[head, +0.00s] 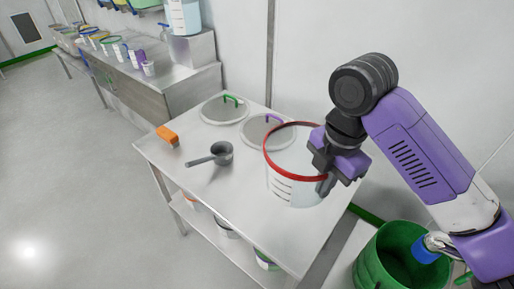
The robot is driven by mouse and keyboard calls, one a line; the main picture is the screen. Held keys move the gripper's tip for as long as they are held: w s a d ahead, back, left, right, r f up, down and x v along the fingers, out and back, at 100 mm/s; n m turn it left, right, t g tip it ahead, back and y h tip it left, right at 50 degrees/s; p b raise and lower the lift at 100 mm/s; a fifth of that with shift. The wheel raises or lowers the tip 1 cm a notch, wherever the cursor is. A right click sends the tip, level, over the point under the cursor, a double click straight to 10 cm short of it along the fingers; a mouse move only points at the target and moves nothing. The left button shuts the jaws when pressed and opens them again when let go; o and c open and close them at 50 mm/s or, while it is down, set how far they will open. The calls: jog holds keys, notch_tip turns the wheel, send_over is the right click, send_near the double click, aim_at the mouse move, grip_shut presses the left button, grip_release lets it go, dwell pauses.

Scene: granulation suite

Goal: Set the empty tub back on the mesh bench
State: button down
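A translucent tub (281,172) with a red rim and dark level marks is upright at the right side of a steel bench (235,205) in the head view. I see no contents through its open top. My gripper (325,172) is at the tub's right side, its fingers at the rim and wall, and appears shut on it. My gripper covers part of that side. I cannot tell whether the tub's base touches the bench top. No mesh shows clearly on this bench.
The bench also bears a green-handled lid (222,109), a purple-handled lid (262,130), a grey scoop (214,154) and an orange block (167,135). A green bin (390,262) stands at lower right. Another steel bench (178,72) runs along the wall. The left floor is clear.

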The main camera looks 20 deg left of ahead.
jog(key=shift+s+a+r, duration=0.1)
jog(key=shift+s+a, duration=0.05)
jog(key=shift+a, duration=0.45)
jog(key=shift+f, duration=0.25)
notch_tip(320, 180, down, 20)
jog(key=shift+r+p, duration=0.25)
jog(key=shift+p, duration=0.85)
jog(key=shift+f, duration=0.2)
jog(key=c, duration=1.7)
grip_release()
jog(key=r, duration=0.4)
jog(key=r+b, duration=0.1)
jog(key=r, duration=0.3)
jog(key=r+b, duration=0.1)
jog(key=r, duration=0.3)
jog(key=shift+s+d+r, duration=0.2)
jog(key=shift+d, duration=0.05)
